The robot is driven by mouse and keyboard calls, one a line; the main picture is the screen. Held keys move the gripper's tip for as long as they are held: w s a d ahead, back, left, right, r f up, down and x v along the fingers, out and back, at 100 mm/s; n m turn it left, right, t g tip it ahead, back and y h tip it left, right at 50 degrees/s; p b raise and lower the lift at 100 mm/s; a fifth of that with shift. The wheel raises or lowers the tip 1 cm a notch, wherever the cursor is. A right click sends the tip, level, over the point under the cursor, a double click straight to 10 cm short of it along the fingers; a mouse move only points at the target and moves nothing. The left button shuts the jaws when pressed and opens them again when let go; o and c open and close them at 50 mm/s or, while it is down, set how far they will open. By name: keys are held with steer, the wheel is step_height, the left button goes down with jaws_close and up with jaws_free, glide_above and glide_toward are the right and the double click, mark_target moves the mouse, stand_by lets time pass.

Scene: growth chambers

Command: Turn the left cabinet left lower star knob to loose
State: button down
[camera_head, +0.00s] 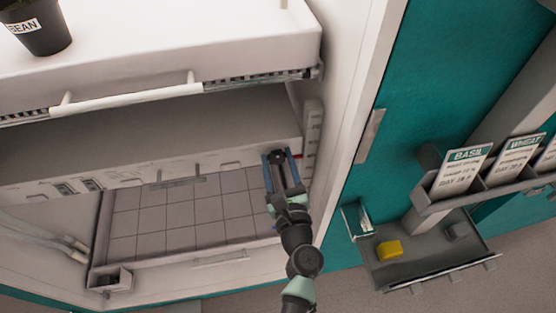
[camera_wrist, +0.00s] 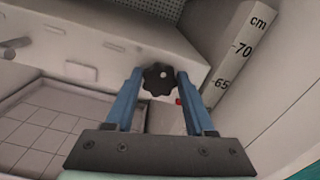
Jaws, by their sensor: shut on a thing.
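A dark star knob (camera_wrist: 160,79) with a pale centre dot sits between my gripper's blue fingers in the wrist view. My gripper (camera_wrist: 159,84) is shut on it, one finger at each side. In the head view my gripper (camera_head: 283,157) reaches into the left cabinet at the right end of a pale shelf front (camera_head: 230,148). The knob is hard to make out there, mostly hidden by the gripper. A small red mark (camera_wrist: 179,101) shows just right of the knob.
A ruler strip (camera_wrist: 232,55) marked in cm stands on the cabinet wall right of the gripper. A tiled tray (camera_head: 190,215) lies below the shelf. A bean pot (camera_head: 38,27) stands on the upper shelf. Right of the cabinet, a side tray (camera_head: 410,268) holds a yellow block (camera_head: 389,250).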

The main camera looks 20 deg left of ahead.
steer(key=shift+f, duration=0.1)
steer(key=n+b, duration=0.3)
steer(key=shift+f+n, duration=0.15)
steer(key=shift+n, duration=0.25)
steer(key=n+b, duration=0.4)
steer(key=n, duration=0.1)
steer(key=shift+s, duration=0.1)
steer(key=n+b, duration=0.4)
steer(key=n, duration=0.1)
steer(key=shift+a+f+n, duration=0.1)
steer(key=shift+f+n, duration=0.05)
steer(key=shift+n, duration=0.25)
steer(key=shift+n+b, duration=1.1)
steer(key=shift+n, duration=0.5)
steer(key=shift+c, duration=1.2)
jaws_free()
